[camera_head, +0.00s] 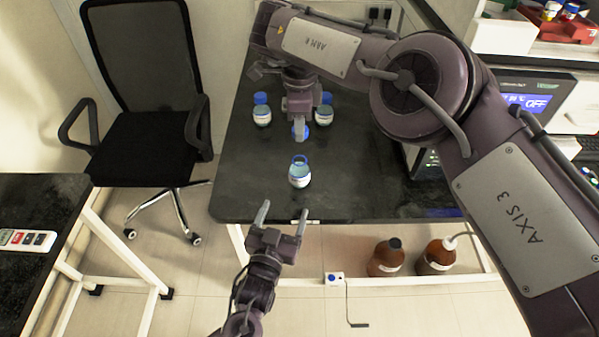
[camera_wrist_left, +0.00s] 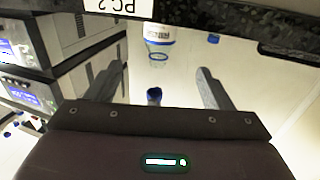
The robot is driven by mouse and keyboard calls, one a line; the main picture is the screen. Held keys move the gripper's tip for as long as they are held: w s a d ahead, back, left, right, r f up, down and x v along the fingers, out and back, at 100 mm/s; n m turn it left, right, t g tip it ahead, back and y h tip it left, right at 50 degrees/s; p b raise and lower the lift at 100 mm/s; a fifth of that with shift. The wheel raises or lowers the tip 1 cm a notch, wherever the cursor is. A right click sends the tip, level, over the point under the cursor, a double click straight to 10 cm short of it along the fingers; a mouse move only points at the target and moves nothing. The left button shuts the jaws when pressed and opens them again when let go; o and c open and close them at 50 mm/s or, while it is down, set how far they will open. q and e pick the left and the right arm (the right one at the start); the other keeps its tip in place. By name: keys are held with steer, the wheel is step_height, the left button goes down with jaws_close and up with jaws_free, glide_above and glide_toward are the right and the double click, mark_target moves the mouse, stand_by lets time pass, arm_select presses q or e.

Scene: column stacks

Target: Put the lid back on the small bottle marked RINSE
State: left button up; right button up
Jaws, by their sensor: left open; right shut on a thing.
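The small open bottle (camera_head: 299,174) stands upright near the front edge of the black table, a blue ring around its bare neck. It also shows upside down in the left wrist view (camera_wrist_left: 158,38); I cannot read its label. My right gripper (camera_head: 300,128) is shut on the blue lid (camera_head: 301,133), behind the open bottle and apart from it. The gripper partly hides the lid. My left gripper (camera_head: 283,215) is open and empty, in front of the bottle, its fingers pointing toward it without touching.
Two blue-capped bottles stand farther back, one left (camera_head: 262,110) and one right (camera_head: 324,111) of my right gripper. An instrument with a screen (camera_head: 535,97) is at the right. Two brown bottles (camera_head: 386,258) are below the table. The tabletop beside the open bottle is clear.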

mark_target(297, 177)
arm_select(q)
steer(key=shift+w, duration=0.1)
steer(key=x, duration=1.2)
steer(key=c, duration=1.4)
steer(key=shift+c, duration=0.2)
arm_select(e)
steer(key=shift+f, duration=2.5)
steer(key=shift+f, duration=0.1)
steer(key=shift+f, duration=0.75)
steer(key=shift+f, duration=0.6)
